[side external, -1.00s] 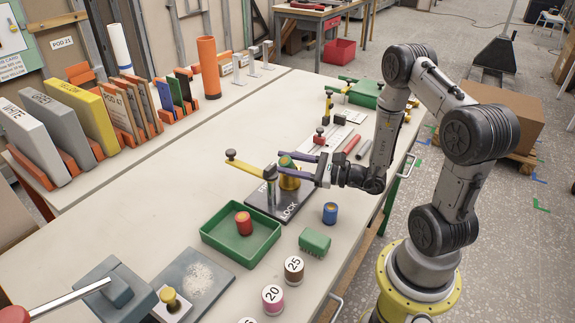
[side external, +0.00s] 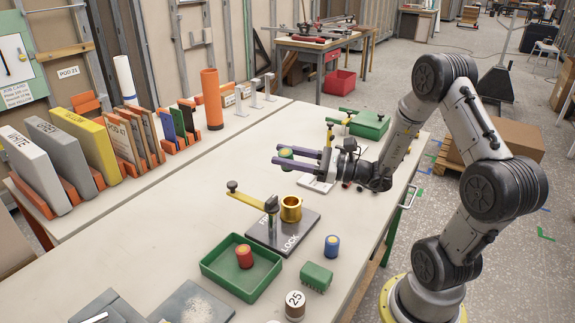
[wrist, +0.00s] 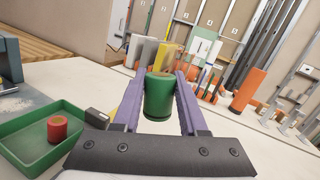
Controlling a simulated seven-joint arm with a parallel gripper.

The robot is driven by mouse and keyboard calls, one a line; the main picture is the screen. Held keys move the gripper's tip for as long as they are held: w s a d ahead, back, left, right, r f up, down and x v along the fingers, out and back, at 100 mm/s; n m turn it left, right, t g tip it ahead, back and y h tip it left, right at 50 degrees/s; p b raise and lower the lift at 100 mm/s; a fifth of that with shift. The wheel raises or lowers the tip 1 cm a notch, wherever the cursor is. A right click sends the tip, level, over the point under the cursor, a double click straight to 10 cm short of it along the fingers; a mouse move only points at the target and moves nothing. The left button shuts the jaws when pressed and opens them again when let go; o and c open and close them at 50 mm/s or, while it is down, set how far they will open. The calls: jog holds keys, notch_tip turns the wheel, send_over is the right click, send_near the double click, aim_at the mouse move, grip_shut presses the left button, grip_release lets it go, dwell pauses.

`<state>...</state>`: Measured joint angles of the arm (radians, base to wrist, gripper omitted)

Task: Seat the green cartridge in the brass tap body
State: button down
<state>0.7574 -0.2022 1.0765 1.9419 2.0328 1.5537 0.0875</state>
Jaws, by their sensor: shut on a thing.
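My gripper (side external: 286,157) is shut on the green cartridge (side external: 286,152), which has a small yellowish top. In the wrist view the cartridge (wrist: 159,97) hangs roughly upright between the two purple fingers. The brass tap body (side external: 291,209) stands on a dark plate (side external: 280,240) marked FREE and LOCK, with its round mouth open at the top. The cartridge is held clear of it, higher in the side picture. A yellow lever (side external: 247,201) with a dark knob is beside the tap body, to its left.
A green tray (side external: 215,268) holds a red cartridge (side external: 244,256). A blue cartridge (side external: 332,246) and a green ribbed block (side external: 316,276) stand near the table's front edge. Panels in orange racks line the back left, with an orange tube (side external: 211,98). The table's left middle is clear.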

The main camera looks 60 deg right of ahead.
jog(key=f, duration=0.1)
jog(key=f+m, duration=0.1)
jog(key=d+f, duration=0.1)
jog(key=shift+s+t+y, duration=0.3)
jog(key=shift+s+t, duration=0.05)
jog(key=shift+t, duration=0.05)
jog(key=shift+d+f+m, duration=0.1)
jog(key=shift+f+m, duration=0.15)
jog(key=shift+m, duration=0.25)
jog(key=shift+r, duration=0.1)
send_over(292, 198)
jog(key=s+a, duration=0.1)
jog(key=a, duration=0.1)
jog(key=shift+d+f, duration=0.15)
jog(key=shift+f, duration=2.8)
jog(key=shift+f, duration=1.55)
jog(key=shift+s+f, duration=0.15)
jog(key=shift+f, duration=0.4)
jog(key=shift+r, duration=0.25)
jog(key=shift+r, duration=1.3)
